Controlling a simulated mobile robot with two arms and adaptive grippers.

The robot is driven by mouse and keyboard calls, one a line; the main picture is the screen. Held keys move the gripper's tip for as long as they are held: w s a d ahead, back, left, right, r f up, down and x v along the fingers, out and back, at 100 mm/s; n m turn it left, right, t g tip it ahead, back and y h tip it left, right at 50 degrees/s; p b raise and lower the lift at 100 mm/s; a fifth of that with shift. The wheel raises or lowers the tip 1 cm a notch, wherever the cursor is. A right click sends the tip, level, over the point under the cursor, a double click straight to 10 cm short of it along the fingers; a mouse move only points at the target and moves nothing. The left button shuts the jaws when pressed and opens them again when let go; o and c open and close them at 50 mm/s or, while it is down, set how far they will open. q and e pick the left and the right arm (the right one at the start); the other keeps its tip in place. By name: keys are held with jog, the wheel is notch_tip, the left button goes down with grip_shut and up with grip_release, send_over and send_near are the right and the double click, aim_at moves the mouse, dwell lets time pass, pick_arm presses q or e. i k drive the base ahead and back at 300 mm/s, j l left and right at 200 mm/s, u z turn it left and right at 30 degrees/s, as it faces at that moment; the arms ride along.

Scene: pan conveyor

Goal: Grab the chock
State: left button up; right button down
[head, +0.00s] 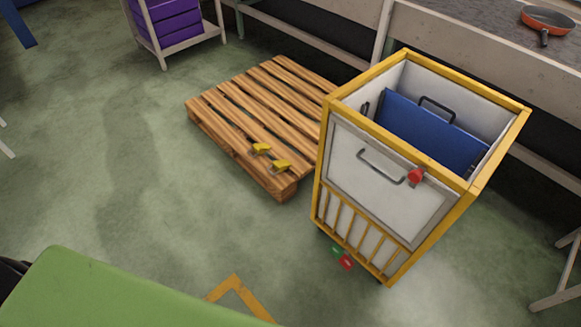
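Two small yellow pieces that look like chocks rest on the near end of the wooden pallet (215,118) in the head view. One chock (261,148) sits a little farther left, and the other chock (281,165) lies nearer the pallet's front corner. Both seem to have dark or metallic parts under the yellow, too small to make out. Neither of my grippers shows in the view, and nothing touches the chocks.
A yellow-framed cart (378,184) with a blue panel (428,131) inside stands right of the pallet. A purple-drawer shelf (168,20) and a workbench (470,52) with a red pan (548,18) are behind. A green surface (120,295) fills the lower left. Floor left of the pallet is clear.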

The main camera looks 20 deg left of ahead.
aim_at(280, 166)
jog(key=i+j+z, duration=0.1)
jog(key=z, duration=0.35)
jog(key=j+z, duration=0.3)
jog(key=z, duration=0.15)
jog(key=j+z, duration=0.25)
jog(key=z, duration=0.2)
jog(key=j+z, duration=0.15)
jog(key=j, duration=0.35)
jog(key=j+z, duration=0.1)
jog(key=j, duration=0.35)
jog(key=k+j+z, duration=0.15)
jog(key=j, duration=0.35)
jog(key=j+z, duration=0.15)
jog(key=j, duration=0.3)
jog(key=k+j+z, duration=0.1)
jog(key=j, duration=0.35)
jog(key=k+j+z, duration=0.15)
jog(key=j, duration=0.3)
jog(key=k, duration=0.05)
